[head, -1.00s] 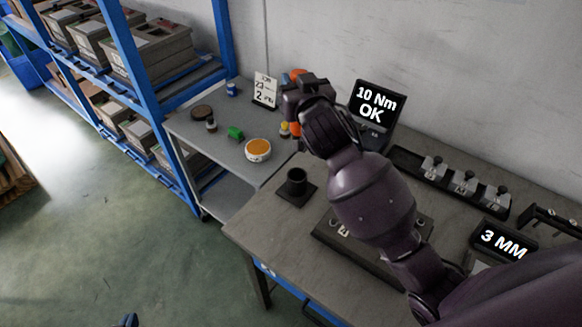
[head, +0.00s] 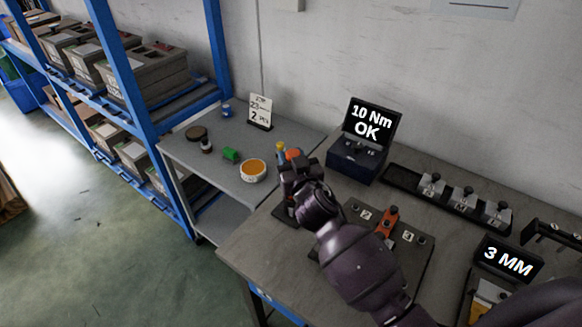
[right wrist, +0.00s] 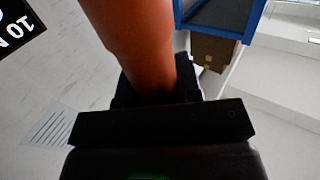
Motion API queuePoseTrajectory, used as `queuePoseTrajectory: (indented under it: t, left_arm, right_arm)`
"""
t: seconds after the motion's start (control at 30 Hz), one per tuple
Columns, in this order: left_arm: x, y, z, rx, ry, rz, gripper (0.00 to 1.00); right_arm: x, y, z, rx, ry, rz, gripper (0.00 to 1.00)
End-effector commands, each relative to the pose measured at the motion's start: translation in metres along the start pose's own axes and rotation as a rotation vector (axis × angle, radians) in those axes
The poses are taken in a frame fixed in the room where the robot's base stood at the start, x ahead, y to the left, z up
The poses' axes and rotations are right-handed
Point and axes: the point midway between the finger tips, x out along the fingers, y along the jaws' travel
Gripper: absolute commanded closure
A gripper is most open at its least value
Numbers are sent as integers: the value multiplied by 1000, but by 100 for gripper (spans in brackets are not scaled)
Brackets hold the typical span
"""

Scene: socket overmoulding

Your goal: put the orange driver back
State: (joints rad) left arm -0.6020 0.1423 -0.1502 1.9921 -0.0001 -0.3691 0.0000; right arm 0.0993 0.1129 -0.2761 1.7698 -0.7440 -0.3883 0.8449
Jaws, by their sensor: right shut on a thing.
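My right gripper (head: 297,172) is shut on the orange driver (head: 293,154). The driver's orange handle also shows large between the jaws in the right wrist view (right wrist: 138,40). In the head view only a small orange part shows above the gripper; its lower end is hidden. The black holder, a cup on a square base (head: 284,216), is at the bench's left end, and my gripper hides most of it. Whether the driver is inside the cup or above it I cannot tell. My left gripper is not in view.
An orange clamp-like part (head: 388,221) sits on a dark plate (head: 412,262) right of my arm. A screen reading "10 Nm OK" (head: 370,122) stands behind.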

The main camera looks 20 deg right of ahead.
Motion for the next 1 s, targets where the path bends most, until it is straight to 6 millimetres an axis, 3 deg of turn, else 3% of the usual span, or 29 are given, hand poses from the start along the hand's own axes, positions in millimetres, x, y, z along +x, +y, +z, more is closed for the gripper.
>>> queuePoseTrajectory:
  t: [0.03, 0.2, 0.63, 0.67, 0.7, 0.83, 1.0]
  left_arm:
    - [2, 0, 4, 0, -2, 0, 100]
    - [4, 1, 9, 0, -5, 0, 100]
    - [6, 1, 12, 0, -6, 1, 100]
    - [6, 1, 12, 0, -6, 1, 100]
    - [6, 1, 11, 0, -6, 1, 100]
    - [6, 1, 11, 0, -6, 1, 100]
    - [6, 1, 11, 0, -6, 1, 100]
  right_arm:
    - [0, 0, 10, 2, -2, 2, 100]
    - [0, 0, 25, 1, 0, 1, 100]
    - [0, 0, 28, 2, 1, 0, 100]
    - [0, 0, 30, 1, -1, 1, 66]
    - [0, 0, 29, 1, -1, 1, 60]
    - [0, 0, 28, 1, -1, 1, 42]
    - [0, 0, 28, 0, -1, 1, 42]
